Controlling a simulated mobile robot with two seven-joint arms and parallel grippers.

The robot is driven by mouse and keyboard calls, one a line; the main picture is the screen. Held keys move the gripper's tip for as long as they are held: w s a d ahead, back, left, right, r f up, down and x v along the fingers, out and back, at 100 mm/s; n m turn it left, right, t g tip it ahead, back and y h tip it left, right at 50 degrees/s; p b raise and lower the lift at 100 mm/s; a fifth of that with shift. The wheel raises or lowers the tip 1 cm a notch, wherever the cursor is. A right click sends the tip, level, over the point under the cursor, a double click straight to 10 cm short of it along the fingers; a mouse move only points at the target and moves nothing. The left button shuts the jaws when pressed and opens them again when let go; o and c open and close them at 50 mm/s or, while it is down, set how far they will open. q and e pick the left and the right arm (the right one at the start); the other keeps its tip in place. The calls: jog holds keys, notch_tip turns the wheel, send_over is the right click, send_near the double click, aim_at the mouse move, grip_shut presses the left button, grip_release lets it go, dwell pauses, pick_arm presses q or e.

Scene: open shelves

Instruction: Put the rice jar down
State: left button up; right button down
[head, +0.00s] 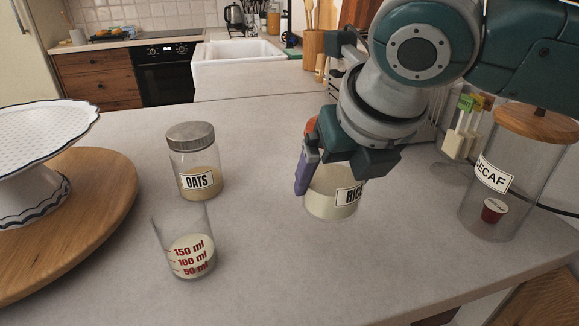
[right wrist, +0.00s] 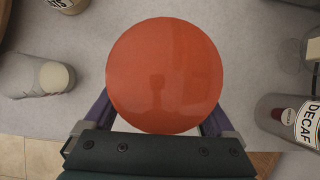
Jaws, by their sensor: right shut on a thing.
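The rice jar (head: 326,205) is a clear jar with pale contents and a label partly reading RICE. It stands upright at the countertop (head: 270,255) in the head view; I cannot tell whether its base touches the surface. Its round orange-red lid (right wrist: 165,75) fills the middle of the right wrist view. My right gripper (head: 335,172) comes from above and is shut on the rice jar, with a purple finger at its left side. The gripper hides much of the jar's top in the head view. My left gripper is not in view.
An oats jar (head: 197,165) and a measuring glass (head: 190,255) stand to the left. A decaf jar (head: 490,200) with a wooden lid stands to the right. A wooden round board (head: 110,190) bears a white cake stand (head: 45,150). The counter's front middle is clear.

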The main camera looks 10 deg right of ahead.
notch_tip(320, 180, down, 5)
jog(key=shift+f+b, duration=0.15)
jog(key=shift+b, duration=0.25)
grip_release()
jog(key=shift+f, duration=0.1)
